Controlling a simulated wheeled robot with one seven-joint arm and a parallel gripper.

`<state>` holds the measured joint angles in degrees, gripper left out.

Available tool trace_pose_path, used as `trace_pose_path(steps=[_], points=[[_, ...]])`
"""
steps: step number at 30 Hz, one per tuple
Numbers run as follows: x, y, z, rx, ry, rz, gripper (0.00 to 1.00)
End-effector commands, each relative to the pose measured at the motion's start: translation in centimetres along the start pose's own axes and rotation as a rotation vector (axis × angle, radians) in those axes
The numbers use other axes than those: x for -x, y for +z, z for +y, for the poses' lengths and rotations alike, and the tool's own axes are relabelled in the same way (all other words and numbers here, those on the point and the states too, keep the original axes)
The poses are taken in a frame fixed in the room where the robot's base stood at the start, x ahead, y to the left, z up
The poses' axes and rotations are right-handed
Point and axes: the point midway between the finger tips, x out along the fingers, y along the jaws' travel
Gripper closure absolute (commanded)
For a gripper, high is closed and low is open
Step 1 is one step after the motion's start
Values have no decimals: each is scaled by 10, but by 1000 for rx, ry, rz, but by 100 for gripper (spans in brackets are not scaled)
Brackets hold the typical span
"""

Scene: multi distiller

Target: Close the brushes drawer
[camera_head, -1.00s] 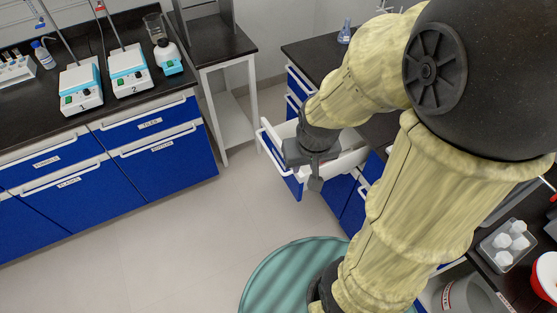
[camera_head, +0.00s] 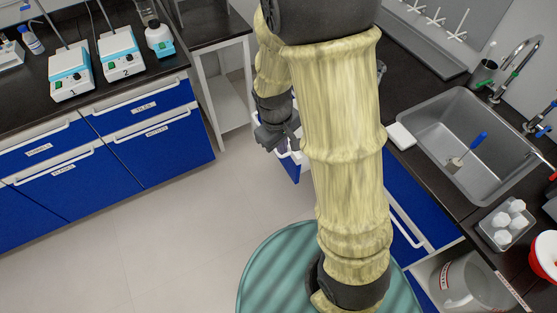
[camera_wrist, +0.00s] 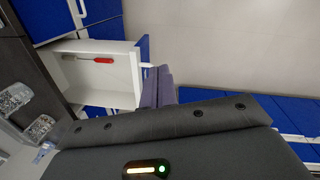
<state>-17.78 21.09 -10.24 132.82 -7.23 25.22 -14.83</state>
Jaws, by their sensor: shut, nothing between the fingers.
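An open drawer (camera_head: 291,172) with a blue front and white sides stands out from the right-hand cabinet row in the head view, mostly hidden by my arm. The wrist view shows its white inside (camera_wrist: 75,57), holding a thin tool with a red handle (camera_wrist: 103,60). Its label is not readable. My gripper (camera_head: 281,143) is shut and empty, by the outer end of the drawer. In the wrist view the fingers (camera_wrist: 158,86) are beside the drawer's blue front (camera_wrist: 143,47) and its handle; I cannot tell whether they touch.
A sink (camera_head: 468,140) is set in the right counter. A white bucket-like container (camera_head: 466,284) sits in an open space below it. A left bench (camera_head: 105,80) has blue drawers and two numbered hotplates. The floor (camera_head: 190,215) between is clear.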

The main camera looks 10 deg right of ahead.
Motion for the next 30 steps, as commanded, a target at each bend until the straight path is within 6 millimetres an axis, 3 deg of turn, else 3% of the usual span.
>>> trace_pose_path(steps=[3,18,24,30], points=[[-34,-21,-7,182,39,-80,100],[-151,-95,-36,949,303,-435,100],[-179,-122,-50,1204,425,-569,100],[-183,-128,-53,1268,458,-607,100]])
